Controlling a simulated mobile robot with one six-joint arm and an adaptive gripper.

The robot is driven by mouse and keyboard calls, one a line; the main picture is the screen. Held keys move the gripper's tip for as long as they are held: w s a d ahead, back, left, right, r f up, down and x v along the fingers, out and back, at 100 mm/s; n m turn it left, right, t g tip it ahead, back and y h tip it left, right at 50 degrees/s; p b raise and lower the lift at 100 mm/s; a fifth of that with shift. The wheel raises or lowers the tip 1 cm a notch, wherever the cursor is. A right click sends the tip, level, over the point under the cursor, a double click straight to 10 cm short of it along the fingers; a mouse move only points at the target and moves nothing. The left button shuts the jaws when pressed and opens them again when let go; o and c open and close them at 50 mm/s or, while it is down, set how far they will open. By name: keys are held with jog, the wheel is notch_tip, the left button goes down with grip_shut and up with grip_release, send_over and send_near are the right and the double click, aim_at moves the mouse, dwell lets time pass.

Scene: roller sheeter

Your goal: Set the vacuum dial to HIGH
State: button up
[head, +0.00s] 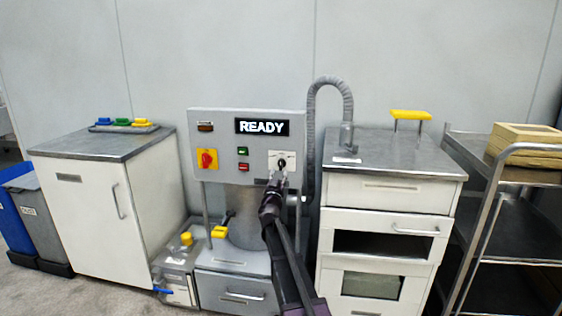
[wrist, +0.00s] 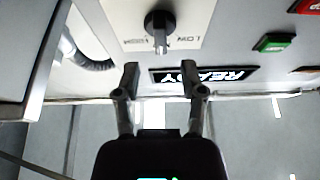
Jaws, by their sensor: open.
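The vacuum dial (head: 282,161) is on a white plate at the right of the grey control panel (head: 225,122). In the wrist view, which is upside down, the dark dial (wrist: 160,22) has a grey pointer bar between the words HIGH at left and LOW at right. The bar points down the picture, aimed at neither word. My gripper (wrist: 160,71) is open and empty, with its fingertips apart on either side of the bar's line and short of the dial. In the head view my gripper (head: 279,175) is just below the dial and partly covers its plate.
A lit READY display (head: 262,127) is above the dial. A green button (head: 243,151), a red button (head: 243,167) and a red switch on yellow (head: 207,159) are to its left. A grey hose (head: 312,110) runs close along the panel's right side.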

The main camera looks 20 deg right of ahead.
aim_at(281, 164)
jog(key=shift+p+x, duration=0.8)
jog(key=shift+x, duration=1.9)
jog(key=shift+a, duration=0.1)
grip_shut()
